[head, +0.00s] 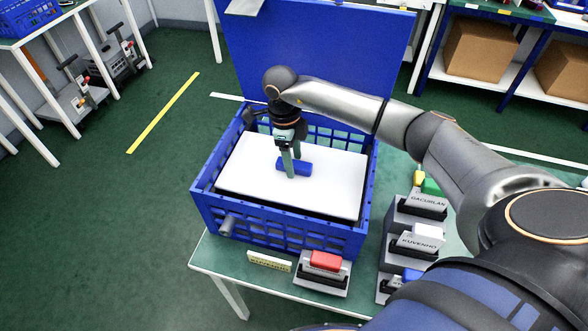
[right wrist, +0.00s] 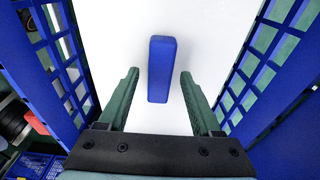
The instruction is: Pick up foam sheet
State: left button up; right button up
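The foam sheet (head: 250,165) is a white flat rectangle lying in the top of a blue crate (head: 285,238). A blue oblong block (head: 303,168) sits on the sheet's middle, perhaps its handle. My right gripper (head: 289,170) points down over it with its green fingers. In the right wrist view, the gripper (right wrist: 158,76) is open, and the blue block (right wrist: 161,68) shows centred between its fingertips, apart from both. The white sheet (right wrist: 205,40) fills the background there. How far the fingertips are above the sheet is hard to tell. My left gripper is out of view.
The crate's lattice walls stand close around the sheet, and a blue panel (head: 315,50) rises behind. The crate stands on a green-topped table (head: 215,252). Labelled holders (head: 415,245) stand to the right, and a red-topped one (head: 325,262) in front. Open floor lies left.

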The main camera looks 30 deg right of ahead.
grip_shut()
dwell(0.3)
jog(key=shift+r, duration=0.1)
